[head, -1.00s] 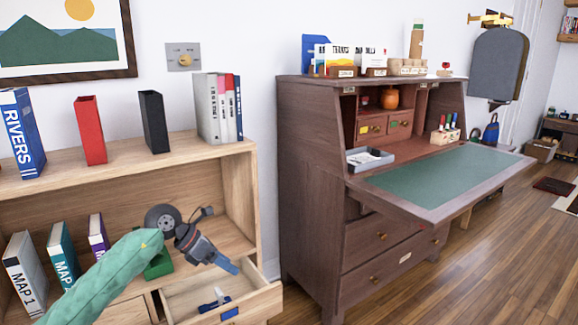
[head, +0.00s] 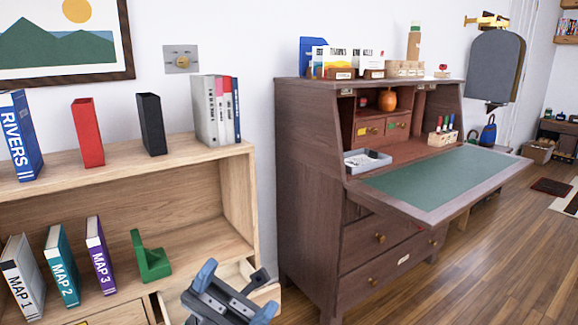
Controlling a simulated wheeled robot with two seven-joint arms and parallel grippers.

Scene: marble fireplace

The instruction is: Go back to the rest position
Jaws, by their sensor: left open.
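My left gripper (head: 234,294) is at the bottom of the head view, left of centre. Its two blue-tipped fingers are apart, with nothing between them. It shows in front of the pulled-out drawer (head: 267,294) of the light wooden bookcase (head: 130,158) and hides most of the drawer's inside. The arm behind this gripper is out of the picture. My right gripper is not in view.
On the bookcase's lower shelf stand a green bookend (head: 150,260) and several map books (head: 62,265). To the right, a dark wooden desk (head: 312,190) has its green-topped flap (head: 440,183) folded down, jutting out. Wooden floor (head: 500,265) is clear at the lower right.

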